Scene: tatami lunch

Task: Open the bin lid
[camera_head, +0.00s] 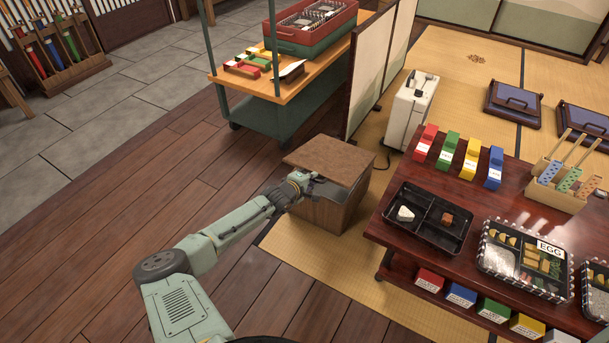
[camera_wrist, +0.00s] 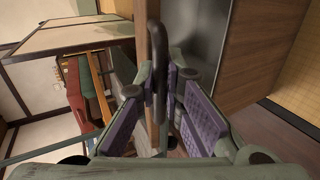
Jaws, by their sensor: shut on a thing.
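The bin (camera_head: 328,213) is a brown wooden box standing at the floor's edge between the cart and the low table. Its brown lid (camera_head: 330,157) is tilted up on the side nearest my arm, and a gap with a grey inside shows under it. My gripper (camera_head: 303,184) is at that raised edge. In the wrist view my gripper (camera_wrist: 176,82) has its purple-padded fingers shut on the dark lid handle (camera_wrist: 154,40). The lid's edge, the grey inside and the wooden wall (camera_wrist: 258,45) of the bin show beyond the fingers.
A low dark red table (camera_head: 400,240) with trays stands close on the right. A green cart (camera_head: 265,120) and a folding screen (camera_head: 378,65) stand behind the bin. A white appliance (camera_head: 411,110) is behind right. The wooden floor on the left is clear.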

